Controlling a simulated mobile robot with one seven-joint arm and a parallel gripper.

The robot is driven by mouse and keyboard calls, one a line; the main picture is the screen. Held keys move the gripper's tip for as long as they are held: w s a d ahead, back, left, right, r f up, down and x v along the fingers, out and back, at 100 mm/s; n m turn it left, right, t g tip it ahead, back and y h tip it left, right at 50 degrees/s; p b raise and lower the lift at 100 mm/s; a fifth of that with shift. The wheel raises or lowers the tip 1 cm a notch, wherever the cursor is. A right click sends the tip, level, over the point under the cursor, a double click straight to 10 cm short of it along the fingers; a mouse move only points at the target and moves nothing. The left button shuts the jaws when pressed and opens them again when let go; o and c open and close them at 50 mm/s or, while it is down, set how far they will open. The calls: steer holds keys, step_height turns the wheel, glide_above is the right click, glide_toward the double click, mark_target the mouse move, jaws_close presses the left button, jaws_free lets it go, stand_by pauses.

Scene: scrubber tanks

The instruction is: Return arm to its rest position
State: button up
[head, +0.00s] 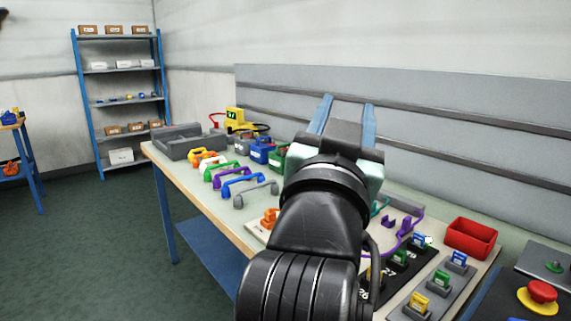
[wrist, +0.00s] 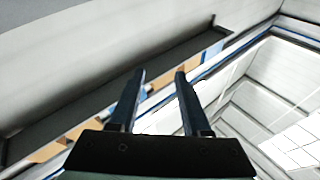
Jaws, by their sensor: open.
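My gripper (head: 345,117) is raised over the workbench in the head view, with its two blue fingers apart and nothing between them. My black arm reaches up from the bottom of the view and hides part of the bench. The gripper (wrist: 161,95) also shows in the wrist view, its two dark fingers spread and empty. Behind them are the wall and the ceiling, so it points upward and away from the bench.
The workbench (head: 215,204) holds coloured handles, a grey case (head: 190,143), a yellow device (head: 238,120), a red bin (head: 471,237) and coloured padlock-like pieces. A red stop button (head: 541,292) is at the lower right. A blue shelf (head: 121,101) stands behind. Open floor lies left.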

steer(key=s+a+r+n+t+y+p, duration=0.1)
steer(key=s+a+r+n+t+y, duration=0.25)
steer(key=s+r, duration=0.35)
steer(key=s+a+r+n+t+y+p, duration=0.1)
steer(key=s+a+r+n+t+y, duration=0.2)
steer(key=s, duration=0.5)
step_height(320, 180, up, 20)
steer(key=p, duration=1.9)
steer(key=shift+w+a+m, duration=0.15)
steer(key=shift+a+m, duration=0.15)
steer(key=shift+m, duration=0.15)
